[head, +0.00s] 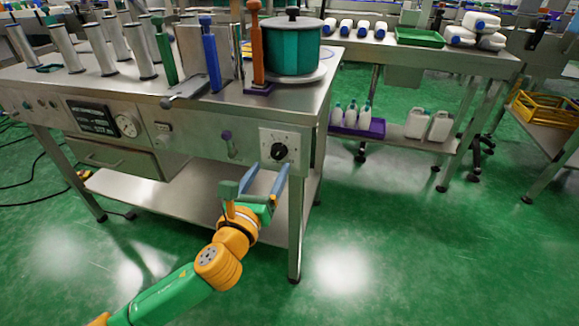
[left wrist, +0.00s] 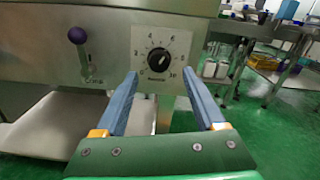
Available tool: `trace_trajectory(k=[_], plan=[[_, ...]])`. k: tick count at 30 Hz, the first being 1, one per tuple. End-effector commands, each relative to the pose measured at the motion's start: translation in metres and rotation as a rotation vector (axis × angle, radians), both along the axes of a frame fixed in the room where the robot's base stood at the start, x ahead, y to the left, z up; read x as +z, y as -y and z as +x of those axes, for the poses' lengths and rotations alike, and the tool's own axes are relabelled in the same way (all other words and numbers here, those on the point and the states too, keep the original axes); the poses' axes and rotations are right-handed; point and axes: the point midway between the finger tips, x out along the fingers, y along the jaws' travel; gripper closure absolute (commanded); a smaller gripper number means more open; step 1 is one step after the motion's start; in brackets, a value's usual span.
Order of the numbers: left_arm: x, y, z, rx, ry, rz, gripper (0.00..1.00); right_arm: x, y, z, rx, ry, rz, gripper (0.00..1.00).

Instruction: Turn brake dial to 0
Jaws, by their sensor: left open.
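The brake dial (head: 279,151) is a round black knob on a white square plate at the right end of the machine's front panel. In the left wrist view the dial (left wrist: 158,60) has numbers around it, with 0 at lower left and 10 at lower right. Its pointer seems to face up and to the right, but the exact number is unclear. My left gripper (head: 269,167) is open and empty, just in front of and slightly below the dial. Its two blue fingers (left wrist: 160,73) stand apart on either side below the knob, not gripping it. My right gripper is not in view.
A purple-knobbed lever (head: 228,143) sits on the panel left of the dial. A pressure gauge (head: 126,124) and a drawer (head: 117,157) are farther left. A teal drum (head: 292,46) stands on the machine top. Below the panel is a metal shelf (head: 190,187).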

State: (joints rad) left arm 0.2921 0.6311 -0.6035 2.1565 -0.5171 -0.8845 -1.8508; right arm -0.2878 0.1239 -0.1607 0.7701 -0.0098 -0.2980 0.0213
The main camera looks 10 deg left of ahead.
Motion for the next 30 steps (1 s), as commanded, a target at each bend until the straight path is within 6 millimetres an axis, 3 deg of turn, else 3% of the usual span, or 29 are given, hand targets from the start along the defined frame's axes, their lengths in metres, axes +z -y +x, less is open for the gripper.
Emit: trace_trajectory(k=[6,15,23,30], plan=[[-0.002,0.001,0.038,0.001,-0.001,-0.002,0.29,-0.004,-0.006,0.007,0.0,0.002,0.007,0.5],[-0.001,0.002,0.044,-0.002,-0.003,-0.004,0.29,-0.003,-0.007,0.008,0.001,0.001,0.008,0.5],[-0.001,0.002,0.044,-0.002,-0.003,-0.004,0.99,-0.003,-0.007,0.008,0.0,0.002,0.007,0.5],[0.0,0.002,0.044,-0.002,-0.003,-0.015,1.0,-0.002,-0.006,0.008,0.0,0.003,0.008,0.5]])
